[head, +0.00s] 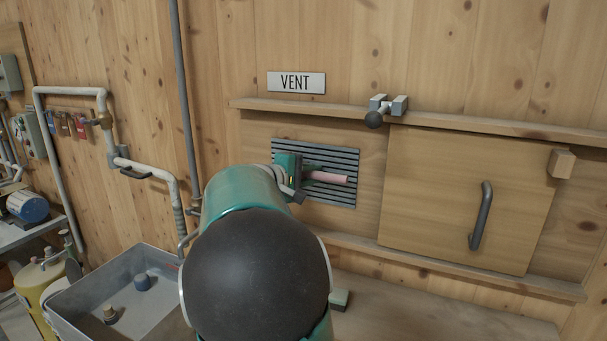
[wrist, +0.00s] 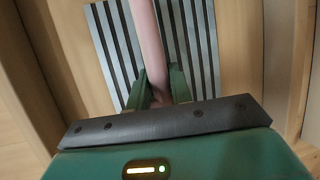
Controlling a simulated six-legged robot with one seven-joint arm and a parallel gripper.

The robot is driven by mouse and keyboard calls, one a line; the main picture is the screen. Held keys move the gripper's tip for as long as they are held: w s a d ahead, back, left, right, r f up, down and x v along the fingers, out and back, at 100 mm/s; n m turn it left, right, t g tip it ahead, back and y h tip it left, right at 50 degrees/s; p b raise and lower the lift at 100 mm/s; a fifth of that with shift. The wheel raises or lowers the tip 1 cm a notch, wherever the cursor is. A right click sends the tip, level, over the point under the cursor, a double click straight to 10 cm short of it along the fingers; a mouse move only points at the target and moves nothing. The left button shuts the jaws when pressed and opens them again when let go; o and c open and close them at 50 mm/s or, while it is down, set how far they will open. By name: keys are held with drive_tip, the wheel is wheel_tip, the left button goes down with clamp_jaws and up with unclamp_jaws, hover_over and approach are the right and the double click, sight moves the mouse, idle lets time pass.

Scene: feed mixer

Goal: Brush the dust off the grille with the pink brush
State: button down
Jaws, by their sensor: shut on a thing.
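The grille (head: 341,193) is a dark slatted panel set in the wooden wall below the VENT sign. In the wrist view its slats (wrist: 197,45) show on both sides of the brush. My gripper (head: 312,177) is in front of the grille and shut on the pink brush (head: 330,178). The pink handle also fills the middle of the wrist view (wrist: 149,45), with the green fingers (wrist: 160,88) on either side of it. The brush's bristles do not show clearly, so I cannot tell whether they touch the grille. No dust can be made out.
A wooden sliding panel (head: 430,200) with a grey handle (head: 481,215) is right of the grille, between two rails. A latch with a dark knob (head: 374,120) sits above. A grey bin (head: 88,328) and pipes (head: 149,168) are at left.

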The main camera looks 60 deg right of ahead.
sight(325, 178)
drive_tip(key=shift+s+d, duration=0.15)
drive_tip(key=shift+s, duration=0.95)
drive_tip(key=shift+s+d, duration=0.15)
drive_tip(key=shift+s, duration=0.95)
drive_tip(key=shift+s+d+r, duration=0.1)
drive_tip(key=shift+s+d, duration=0.15)
drive_tip(key=shift+s, duration=1)
drive_tip(key=shift+s+d, duration=0.25)
drive_tip(key=shift+s, duration=4.05)
drive_tip(key=shift+w+a+r, duration=0.25)
drive_tip(key=shift+w+a, duration=0.2)
drive_tip(key=shift+w, duration=3.3)
drive_tip(key=shift+w+a+r, duration=0.2)
drive_tip(key=shift+w+a, duration=0.3)
drive_tip(key=shift+w, duration=3.2)
drive_tip(key=shift+w+a+r, duration=0.25)
drive_tip(key=shift+w+a, duration=0.2)
drive_tip(key=shift+w, duration=3.3)
drive_tip(key=shift+d+r, duration=0.1)
drive_tip(key=shift+r, duration=0.7)
drive_tip(key=shift+s+d, duration=0.25)
drive_tip(key=shift+s, duration=1.7)
drive_tip(key=shift+s+d, duration=0.2)
drive_tip(key=shift+s, duration=1.75)
